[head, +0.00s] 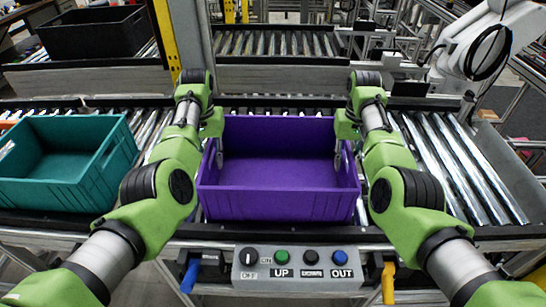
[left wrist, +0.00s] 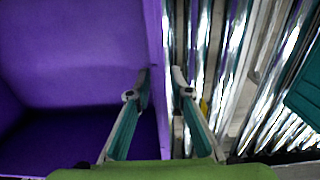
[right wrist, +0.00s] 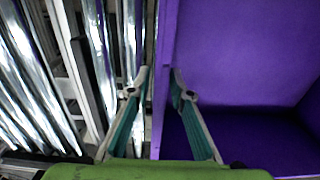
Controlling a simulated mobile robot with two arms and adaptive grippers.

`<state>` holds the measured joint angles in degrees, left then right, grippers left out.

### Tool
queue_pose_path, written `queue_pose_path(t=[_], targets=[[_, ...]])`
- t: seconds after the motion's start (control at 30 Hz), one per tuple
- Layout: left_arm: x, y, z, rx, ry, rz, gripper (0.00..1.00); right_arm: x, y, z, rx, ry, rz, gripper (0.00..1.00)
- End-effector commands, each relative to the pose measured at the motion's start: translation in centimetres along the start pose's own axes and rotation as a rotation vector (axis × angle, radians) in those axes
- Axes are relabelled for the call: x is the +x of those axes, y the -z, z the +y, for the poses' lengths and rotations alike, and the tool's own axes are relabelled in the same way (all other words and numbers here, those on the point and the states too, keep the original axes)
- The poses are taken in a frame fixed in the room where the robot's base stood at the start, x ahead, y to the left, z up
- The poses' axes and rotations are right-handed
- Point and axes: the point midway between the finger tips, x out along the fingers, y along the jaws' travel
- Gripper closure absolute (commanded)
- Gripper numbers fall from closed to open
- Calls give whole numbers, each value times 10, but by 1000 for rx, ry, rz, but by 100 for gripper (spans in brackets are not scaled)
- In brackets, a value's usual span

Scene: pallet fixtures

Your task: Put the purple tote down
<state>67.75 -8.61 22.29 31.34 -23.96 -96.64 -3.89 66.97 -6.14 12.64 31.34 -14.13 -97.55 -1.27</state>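The purple tote (head: 275,203) is upright and empty in the middle of the head view, over the near roller conveyor. I cannot tell whether its base touches the rollers. My left gripper (head: 214,130) is at its left wall, with one finger inside and one outside; the left wrist view shows the fingertips (left wrist: 161,78) closed in around that wall. My right gripper (head: 343,132) is at the right wall in the same way, and the right wrist view shows its fingertips (right wrist: 161,76) either side of the wall. Both look shut on the tote's side walls.
A teal tote (head: 122,160) sits on the conveyor to the left. Bare rollers (head: 445,165) lie to the right. A control panel (head: 297,270) with buttons is in front. A black tote (head: 95,35) stands on a rear conveyor, and a white robot arm (head: 490,50) is at the back right.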

Motion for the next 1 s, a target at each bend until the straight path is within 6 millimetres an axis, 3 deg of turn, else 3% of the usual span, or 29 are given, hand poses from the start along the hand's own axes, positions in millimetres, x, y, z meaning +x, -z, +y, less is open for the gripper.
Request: queue_pose_path(t=[0.43, 0.8, 1.0], targets=[[-11, 1, 0, -1, 0, 3, 78, -1, 0, 0, 0, 0, 1, 78], [-86, 1, 0, 0, 0, 5, 78, -1, 0, 0, 0, 0, 1, 78], [-113, 0, 0, 0, 1, 2, 78, -1, 0, 0, 0, 0, 1, 78]])
